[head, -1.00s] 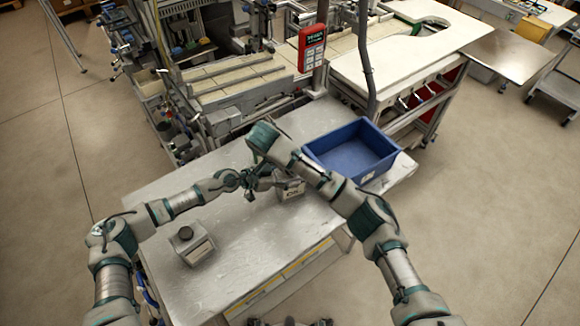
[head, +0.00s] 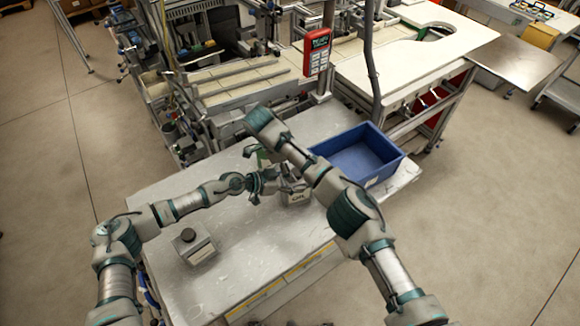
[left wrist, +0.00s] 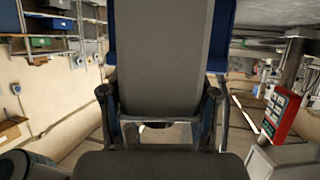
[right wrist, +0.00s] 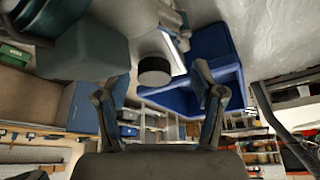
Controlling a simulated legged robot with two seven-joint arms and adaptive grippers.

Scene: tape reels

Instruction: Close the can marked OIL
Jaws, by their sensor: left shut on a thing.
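A grey can marked OIL (head: 296,199) stands on the metal table, partly covered by my right arm. My left gripper (head: 266,183) is at its left side. In the left wrist view its fingers (left wrist: 160,105) flank a broad grey body, which seems to be the can. My right gripper (right wrist: 160,98) is open; in the head view it is mostly hidden by its own arm. In the right wrist view a black round cap (right wrist: 155,71) appears between and beyond its fingertips. I cannot tell whether the cap is seated on the can.
A second grey can (head: 198,249) with a dark cap stands at the table's front left. A blue bin (head: 392,165) is at the right end of the table (head: 165,205). A red device (head: 317,50) on a post stands behind. The table's front middle is clear.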

